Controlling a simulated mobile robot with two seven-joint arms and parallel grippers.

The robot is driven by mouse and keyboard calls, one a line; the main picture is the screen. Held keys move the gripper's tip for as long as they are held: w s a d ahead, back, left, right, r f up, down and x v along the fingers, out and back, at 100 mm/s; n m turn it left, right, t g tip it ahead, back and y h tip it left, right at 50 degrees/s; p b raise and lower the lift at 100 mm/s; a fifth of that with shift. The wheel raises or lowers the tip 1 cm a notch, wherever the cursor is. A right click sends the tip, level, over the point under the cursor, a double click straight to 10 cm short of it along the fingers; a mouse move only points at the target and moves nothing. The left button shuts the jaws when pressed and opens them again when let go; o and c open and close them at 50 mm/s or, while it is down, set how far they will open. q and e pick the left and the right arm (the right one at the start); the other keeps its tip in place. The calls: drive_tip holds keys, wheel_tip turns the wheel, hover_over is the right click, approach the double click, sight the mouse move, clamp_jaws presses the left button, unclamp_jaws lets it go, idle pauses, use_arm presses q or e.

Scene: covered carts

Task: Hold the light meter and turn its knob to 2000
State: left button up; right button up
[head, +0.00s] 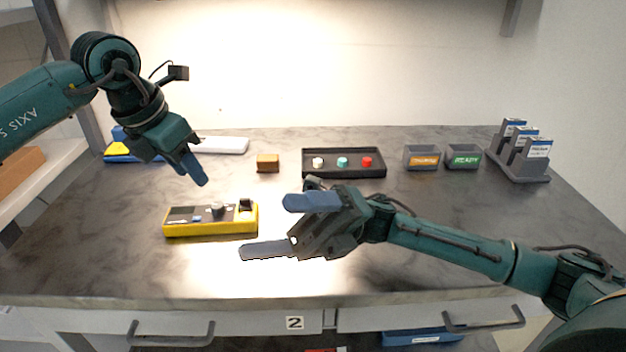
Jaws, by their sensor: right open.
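The yellow light meter (180,228) lies on the dark worktop, left of centre. A dark-and-grey knob (218,209) stands on its upper face, with a black part at its right end. I cannot tell whether the fingers reach around the meter's end. My left gripper (199,180) hangs above and behind the meter, pointing down, clear of it. Its fingers overlap in this view, so its opening is unclear. The scale marks around the knob are too small to read.
A white item (222,146) lies back left. The front left worktop is clear.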

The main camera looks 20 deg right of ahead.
drive_tip(key=w+d+f+n+t+h, duration=0.25)
drive_tip(key=w+f+t+h, duration=0.2)
drive_tip(key=w, duration=0.25)
drive_tip(key=n+t+h, duration=0.4)
drive_tip(key=t+h, duration=0.1)
drive_tip(key=t, duration=0.1)
approach(244, 208)
drive_tip(key=v, duration=0.4)
drive_tip(key=shift+s+f+y, duration=0.25)
drive_tip(key=shift+s, duration=0.1)
drive_tip(key=shift+w+a+t, duration=0.1)
drive_tip(key=shift+w+t, duration=0.05)
drive_tip(key=shift+t, duration=0.2)
drive_tip(key=x, duration=1.2)
drive_tip(key=shift+a+f, duration=0.3)
